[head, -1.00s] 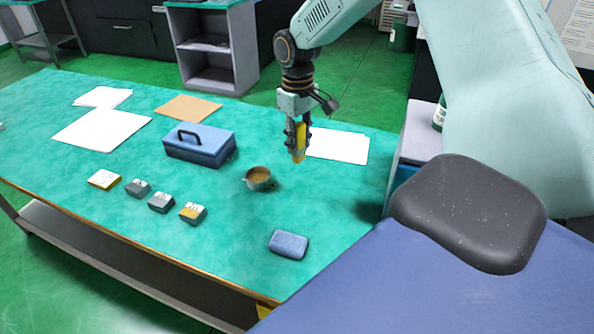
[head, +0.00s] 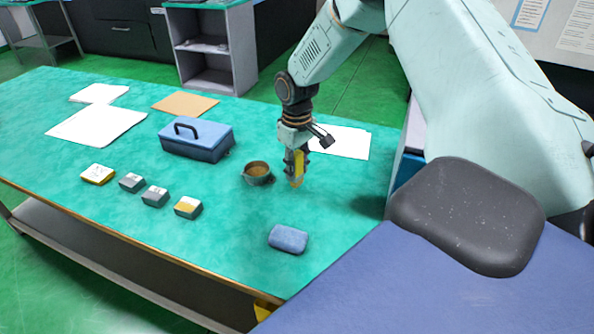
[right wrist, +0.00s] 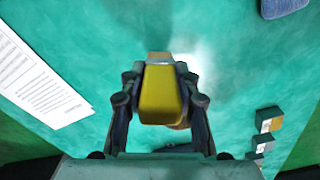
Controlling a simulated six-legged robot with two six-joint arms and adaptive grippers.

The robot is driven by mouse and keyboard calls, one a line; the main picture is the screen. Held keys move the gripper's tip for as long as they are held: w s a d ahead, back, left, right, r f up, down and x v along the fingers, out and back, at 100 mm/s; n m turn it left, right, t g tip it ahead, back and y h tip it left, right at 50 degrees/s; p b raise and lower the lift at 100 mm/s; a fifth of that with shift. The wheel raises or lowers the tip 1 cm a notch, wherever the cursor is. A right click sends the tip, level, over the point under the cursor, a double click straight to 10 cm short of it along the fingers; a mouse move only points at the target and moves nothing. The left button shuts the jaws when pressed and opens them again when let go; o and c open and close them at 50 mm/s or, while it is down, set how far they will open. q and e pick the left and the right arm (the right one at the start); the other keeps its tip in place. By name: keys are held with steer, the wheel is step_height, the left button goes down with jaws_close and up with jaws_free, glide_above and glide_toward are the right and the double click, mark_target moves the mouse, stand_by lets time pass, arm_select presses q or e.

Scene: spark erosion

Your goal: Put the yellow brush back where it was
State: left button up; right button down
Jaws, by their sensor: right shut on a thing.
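The yellow brush (head: 298,168) is upright in my right gripper (head: 297,160), which is shut on it. Its lower end is just above or at the green table top, to the right of a small round cup (head: 257,173); I cannot tell whether it touches the table. In the right wrist view the yellow brush (right wrist: 161,94) sits between the two fingers of the right gripper (right wrist: 160,98), with a pale band at its far end. My left gripper is not in view.
A blue toolbox (head: 197,138) with a black handle stands behind the cup. Several small blocks (head: 155,196) line the table's front left. A blue pad (head: 288,239) lies in front of the brush. White sheets (head: 342,142) lie behind it. The green table (head: 232,225) is bare between them.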

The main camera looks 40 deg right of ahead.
steer(key=shift+d+f, duration=0.15)
steer(key=shift+f, duration=0.6)
steer(key=shift+w+d+f, duration=0.1)
steer(key=shift+d+f, duration=0.1)
steer(key=shift+d, duration=0.2)
steer(key=shift+a, duration=0.35)
steer(key=c, duration=1.4)
jaws_free()
steer(key=o, duration=0.4)
steer(key=shift+d+f, duration=0.25)
steer(key=shift+a+r, duration=0.2)
steer(key=shift+r, duration=0.15)
step_height(320, 180, up, 11)
steer(key=shift+r+p, duration=0.1)
steer(key=shift+p, duration=0.9)
steer(key=shift+d+r, duration=0.15)
steer(key=shift+r, duration=0.25)
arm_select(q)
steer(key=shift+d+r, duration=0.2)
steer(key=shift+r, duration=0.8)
arm_select(e)
steer(key=shift+r, duration=0.1)
